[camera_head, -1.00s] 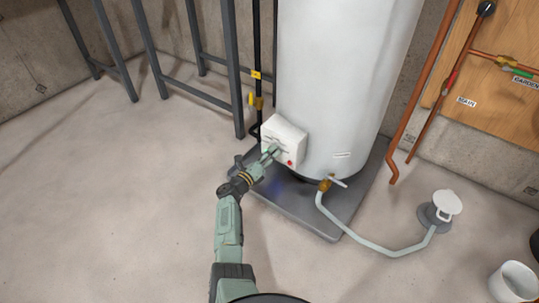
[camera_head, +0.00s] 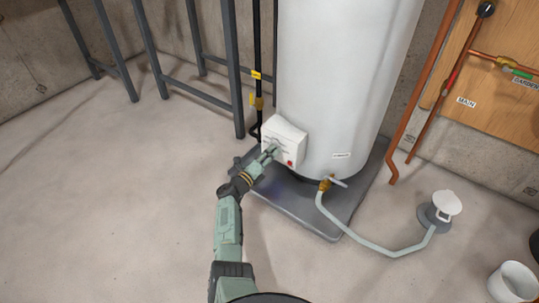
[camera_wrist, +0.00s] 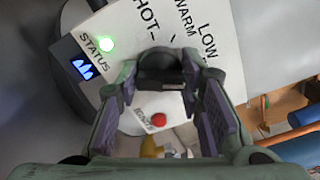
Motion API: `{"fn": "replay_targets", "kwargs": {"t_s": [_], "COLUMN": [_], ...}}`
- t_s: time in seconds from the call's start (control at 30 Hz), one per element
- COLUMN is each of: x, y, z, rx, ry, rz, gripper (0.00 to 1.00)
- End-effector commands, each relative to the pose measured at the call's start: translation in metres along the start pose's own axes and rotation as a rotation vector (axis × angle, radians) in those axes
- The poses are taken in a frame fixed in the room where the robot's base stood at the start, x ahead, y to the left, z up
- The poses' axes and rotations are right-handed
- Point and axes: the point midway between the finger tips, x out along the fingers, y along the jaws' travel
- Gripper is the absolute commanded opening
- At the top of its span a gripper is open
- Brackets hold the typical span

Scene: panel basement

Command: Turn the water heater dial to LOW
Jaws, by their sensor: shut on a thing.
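The white water heater (camera_head: 335,70) stands upright with a white control box (camera_head: 285,137) low on its front. In the wrist view the control panel (camera_wrist: 135,45) reads HOT, WARM and LOW, with LOW at the right. The dark dial (camera_wrist: 163,68) sits between the two fingers of my gripper (camera_wrist: 167,82), which is shut on it. In the head view my gripper (camera_head: 268,154) reaches the front of the box and hides the dial. I cannot tell which mark the dial points to.
A green status light (camera_wrist: 106,45) is lit, and a red button (camera_wrist: 159,120) shows between the fingers. A drain valve (camera_head: 325,184) with a hose is right of the box. Grey metal legs (camera_head: 233,70) stand at left; the floor there is clear.

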Motion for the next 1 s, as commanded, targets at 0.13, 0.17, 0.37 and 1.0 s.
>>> {"fn": "replay_targets", "kwargs": {"t_s": [0.13, 0.17, 0.37, 1.0], "x": [0.0006, 0.0006, 0.0008, 0.0011], "y": [-0.0016, -0.0015, -0.0018, -0.0015], "z": [0.0007, 0.0006, 0.0004, 0.0010], "rx": [-0.117, -0.141, -0.283, -0.449], "ry": [0.001, 0.001, 0.001, 0.000], "rz": [0.000, 0.000, -0.001, -0.001], "gripper": [0.06, 0.06, 0.06, 0.06]}}
